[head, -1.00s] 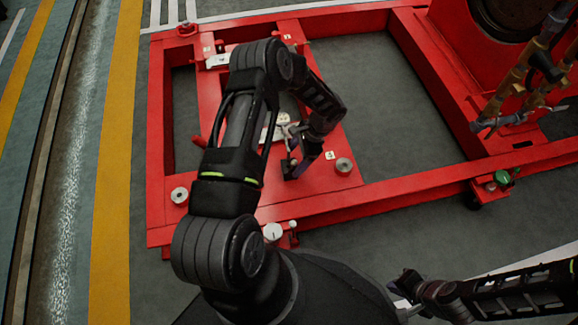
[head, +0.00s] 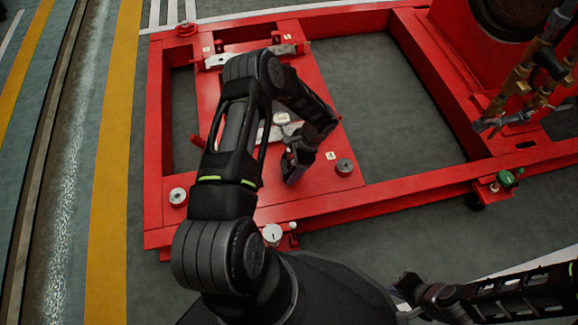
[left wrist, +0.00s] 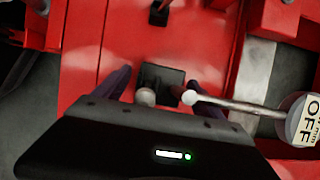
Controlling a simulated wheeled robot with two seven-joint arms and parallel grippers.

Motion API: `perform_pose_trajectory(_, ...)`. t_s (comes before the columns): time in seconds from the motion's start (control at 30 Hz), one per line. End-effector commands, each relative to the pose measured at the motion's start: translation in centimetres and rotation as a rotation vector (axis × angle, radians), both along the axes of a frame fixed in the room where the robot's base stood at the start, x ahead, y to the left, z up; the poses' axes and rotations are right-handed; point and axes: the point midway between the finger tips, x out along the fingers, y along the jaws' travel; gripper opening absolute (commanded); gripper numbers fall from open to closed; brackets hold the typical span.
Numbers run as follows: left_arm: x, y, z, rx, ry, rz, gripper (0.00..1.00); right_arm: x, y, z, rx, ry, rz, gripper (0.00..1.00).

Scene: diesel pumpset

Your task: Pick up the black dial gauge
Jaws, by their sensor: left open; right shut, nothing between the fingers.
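In the left wrist view a small black square block (left wrist: 161,78) stands on the red plate between the fingers of my left gripper (left wrist: 157,88). A pale round-ended rod (left wrist: 225,103) runs from beside it to a round face marked OFF (left wrist: 303,122) at the right edge. I take the block to be part of the black dial gauge, but cannot be sure. The fingers are open on either side, apart from it. In the head view my left gripper (head: 292,166) hangs over the plate and hides the block. My right gripper (head: 402,284) is shut and empty at the lower right.
A red steel frame (head: 390,190) surrounds the plate, with open floor showing inside. A white round dial (head: 282,118) sits on a grey bracket just beyond my left gripper. Brass pipework (head: 520,75) rises at the right.

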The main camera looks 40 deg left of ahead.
Motion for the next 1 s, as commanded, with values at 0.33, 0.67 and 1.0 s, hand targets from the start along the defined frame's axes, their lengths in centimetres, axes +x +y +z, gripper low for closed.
perform_pose_trajectory(0.33,-0.01,-0.01,0.0,0.0,0.0,0.0,0.68,0.0,-0.01,0.0,0.0,0.0,0.0,0.0)
perform_pose_trajectory(0.67,0.0,0.0,0.0,0.0,0.0,0.0,0.41,0.0,-0.01,0.0,0.0,0.0,0.0,0.0)
perform_pose_trajectory(1.0,0.01,0.01,0.0,0.0,0.0,0.0,0.13,0.0,-0.01,0.0,0.0,0.0,0.0,0.0)
